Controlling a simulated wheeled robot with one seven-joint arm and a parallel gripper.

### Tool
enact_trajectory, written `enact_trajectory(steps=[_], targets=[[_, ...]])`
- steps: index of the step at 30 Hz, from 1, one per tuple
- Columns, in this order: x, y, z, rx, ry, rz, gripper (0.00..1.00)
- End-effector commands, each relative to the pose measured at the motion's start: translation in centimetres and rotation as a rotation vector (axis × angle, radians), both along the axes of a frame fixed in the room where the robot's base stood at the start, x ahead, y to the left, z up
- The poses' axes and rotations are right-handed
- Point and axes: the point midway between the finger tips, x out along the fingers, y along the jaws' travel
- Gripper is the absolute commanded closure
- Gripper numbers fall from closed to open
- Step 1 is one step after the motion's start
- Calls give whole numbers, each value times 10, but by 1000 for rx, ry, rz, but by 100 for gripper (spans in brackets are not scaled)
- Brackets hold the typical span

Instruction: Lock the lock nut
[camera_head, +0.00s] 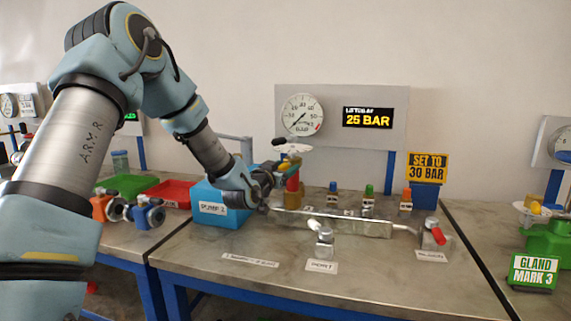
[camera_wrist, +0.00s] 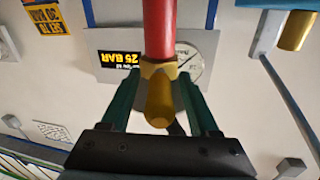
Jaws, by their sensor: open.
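In the wrist view, which is upside down, a brass hex nut (camera_wrist: 158,70) sits at the end of a red cylinder (camera_wrist: 159,28). A rounded brass piece (camera_wrist: 159,100) extends from the nut toward my palm. My gripper (camera_wrist: 157,82) is open, with one green finger on each side of the brass parts. I cannot tell whether the fingers touch the nut. In the head view my gripper (camera_head: 274,170) is at the upper part of the red cylinder (camera_head: 293,187), behind the blue box. The nut is too small to make out there.
A dial gauge (camera_head: 302,115) and a display (camera_head: 368,118) reading 25 BAR are on the back panel. A sign (camera_head: 428,166) reads SET TO 30 BAR. A blue box (camera_head: 213,208) stands left of the cylinder.

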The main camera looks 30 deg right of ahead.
Motion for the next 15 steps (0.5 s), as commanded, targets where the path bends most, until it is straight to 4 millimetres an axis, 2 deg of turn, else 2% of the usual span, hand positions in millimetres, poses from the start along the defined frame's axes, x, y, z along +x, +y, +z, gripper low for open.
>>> enact_trajectory(steps=[10, 15], targets=[[3, -4, -1, 0, 0, 0, 38], [3, -4, 0, 0, 0, 0, 56]])
